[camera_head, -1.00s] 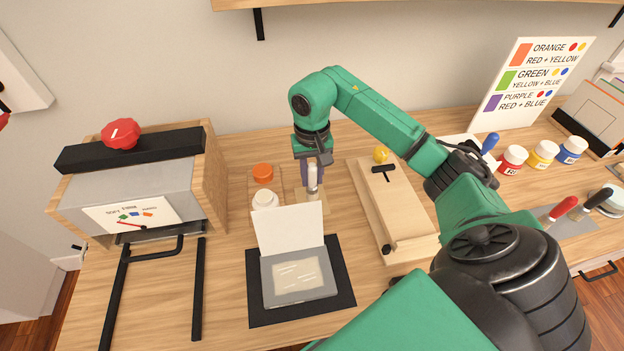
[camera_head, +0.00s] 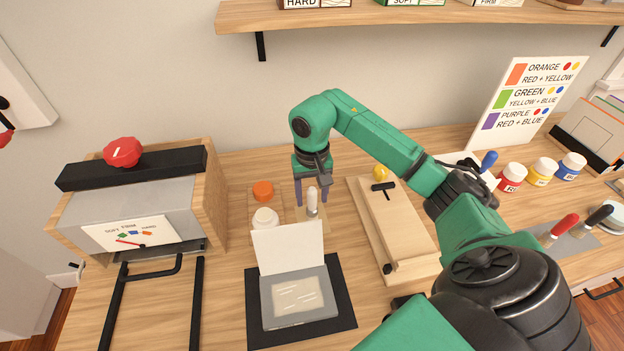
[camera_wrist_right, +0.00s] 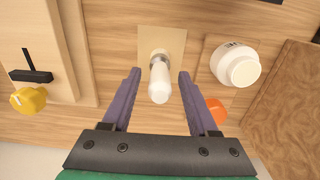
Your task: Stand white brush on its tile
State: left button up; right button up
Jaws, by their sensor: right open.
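The white brush (camera_head: 312,198) stands upright on its pale square tile (camera_head: 316,220), behind the grey box on the dark mat. In the right wrist view the brush (camera_wrist_right: 160,80) is seen nearly end-on, white-tipped with a grey metal band, and its tile (camera_wrist_right: 175,42) shows around its base. My right gripper (camera_head: 311,199) is open, with its purple fingers to either side of the brush. In the wrist view the fingers (camera_wrist_right: 156,75) are apart from the brush, with a gap on both sides. My left gripper is not in view.
A wooden press board (camera_head: 400,225) lies to the right. The open grey box (camera_head: 298,298) sits in front, and a large wooden-sided machine (camera_head: 140,205) stands at the left.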

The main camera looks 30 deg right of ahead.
notch_tip(320, 180, up, 6)
jog(key=shift+w+r+b, duration=0.1)
jog(key=shift+r+b, duration=0.05)
jog(key=shift+b, duration=0.3)
notch_tip(320, 180, up, 4)
jog(key=shift+f+p, duration=0.15)
jog(key=shift+p, duration=0.6)
jog(key=shift+r, duration=0.5)
jog(key=shift+f, duration=0.1)
